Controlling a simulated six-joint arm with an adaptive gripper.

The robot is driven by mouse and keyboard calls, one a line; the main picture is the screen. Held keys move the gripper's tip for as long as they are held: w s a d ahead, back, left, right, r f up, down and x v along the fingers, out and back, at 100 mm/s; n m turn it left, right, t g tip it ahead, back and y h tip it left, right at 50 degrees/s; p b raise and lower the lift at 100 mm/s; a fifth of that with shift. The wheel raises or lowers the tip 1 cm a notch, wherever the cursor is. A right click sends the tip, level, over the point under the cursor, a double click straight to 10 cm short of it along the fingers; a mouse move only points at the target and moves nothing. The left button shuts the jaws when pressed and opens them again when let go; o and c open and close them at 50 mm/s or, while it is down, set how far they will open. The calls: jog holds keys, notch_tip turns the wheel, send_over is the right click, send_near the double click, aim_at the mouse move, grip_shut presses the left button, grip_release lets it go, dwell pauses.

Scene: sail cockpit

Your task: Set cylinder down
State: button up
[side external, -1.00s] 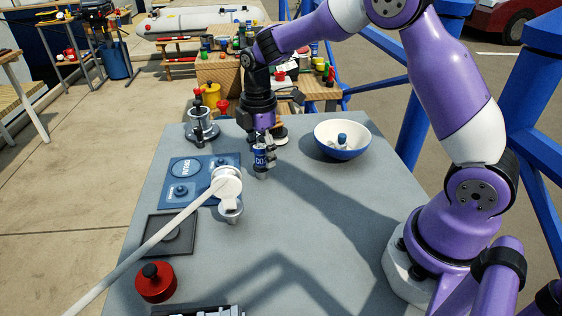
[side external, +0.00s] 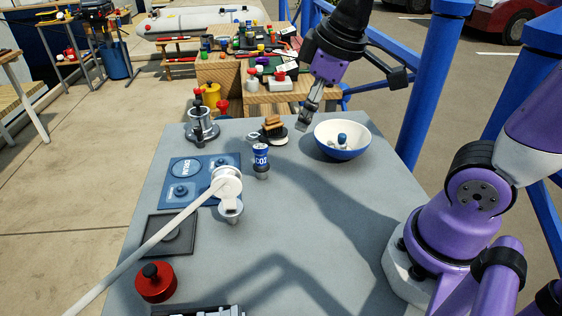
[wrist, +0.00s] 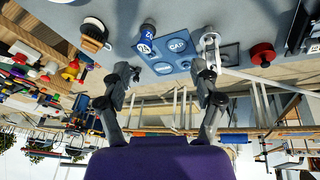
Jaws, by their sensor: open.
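The blue and white cylinder (side external: 261,160), marked CO2, stands upright on the grey table (side external: 300,240), just right of the blue mat (side external: 178,176) and apart from it. It also shows in the wrist view (wrist: 147,38), beside the mat there. My gripper (side external: 307,122) is raised above the back of the table, to the right of the cylinder and near the blue and white bowl (side external: 342,150). In the wrist view my gripper (wrist: 162,75) has its two fingers spread wide with nothing between them.
A metal pot with a red-topped part (side external: 202,128) and a brush (side external: 273,128) stand at the back. A white lever (side external: 227,183) reaches over the mat. A dark square tray (side external: 169,236) and a red knobbed weight (side external: 155,283) are at front left. The table's middle right is clear.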

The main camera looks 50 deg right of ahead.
jog(key=s+m, duration=0.1)
jog(key=s+f+m+t, duration=0.1)
jog(key=s, duration=0.1)
jog(key=s+f+m, duration=0.1)
jog(key=m, duration=0.1)
jog(key=shift+s+a+t, duration=0.15)
jog(key=shift+s+t, duration=0.15)
jog(key=shift+s, duration=0.05)
dwell(0.9)
